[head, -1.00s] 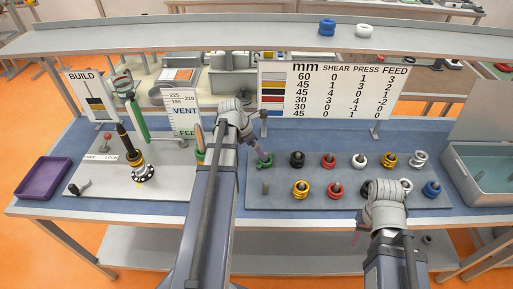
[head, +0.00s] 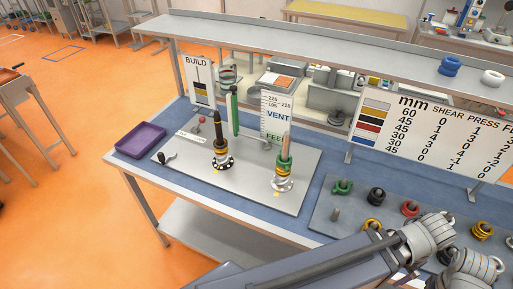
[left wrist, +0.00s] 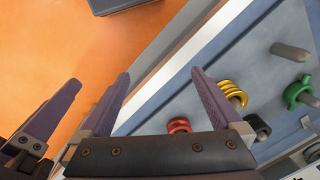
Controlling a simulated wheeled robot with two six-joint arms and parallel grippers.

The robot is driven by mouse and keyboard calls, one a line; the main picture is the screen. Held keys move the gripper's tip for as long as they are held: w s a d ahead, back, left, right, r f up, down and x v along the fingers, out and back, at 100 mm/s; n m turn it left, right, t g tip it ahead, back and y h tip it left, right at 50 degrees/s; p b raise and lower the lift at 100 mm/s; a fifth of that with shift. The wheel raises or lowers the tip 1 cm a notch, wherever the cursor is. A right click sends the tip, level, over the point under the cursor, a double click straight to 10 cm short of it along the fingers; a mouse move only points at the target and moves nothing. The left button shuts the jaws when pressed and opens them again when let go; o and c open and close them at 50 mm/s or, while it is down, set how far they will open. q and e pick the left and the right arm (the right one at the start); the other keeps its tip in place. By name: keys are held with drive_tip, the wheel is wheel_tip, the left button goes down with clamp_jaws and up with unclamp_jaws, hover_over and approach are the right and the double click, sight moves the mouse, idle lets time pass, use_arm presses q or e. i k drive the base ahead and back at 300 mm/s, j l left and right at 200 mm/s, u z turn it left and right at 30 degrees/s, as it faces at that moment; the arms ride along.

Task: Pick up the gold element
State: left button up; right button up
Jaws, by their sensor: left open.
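Several yellow-gold coil rings show. One gold element (left wrist: 230,92) sits on a peg in the front row of the right board, just beyond my left gripper's right finger in the left wrist view. It also shows in the head view (head: 372,225), partly behind my left arm. A second gold element (head: 482,230) stands in the back row. My left gripper (left wrist: 160,73) is open and empty, its purple fingers apart. In the head view its fingers are hidden. Another purple finger (left wrist: 55,110), apparently of my right gripper, shows at the left of the wrist view; its opening is unclear.
Green (head: 343,187), black (head: 376,196) and red (head: 410,208) rings stand near the gold ones; a bare peg (head: 335,214) is beside them. The left board has two posts with stacked rings. A purple tray (head: 141,139) lies at the left. A sign (head: 435,130) stands behind.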

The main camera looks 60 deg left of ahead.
sight(223, 150)
drive_tip(key=u, duration=2.25)
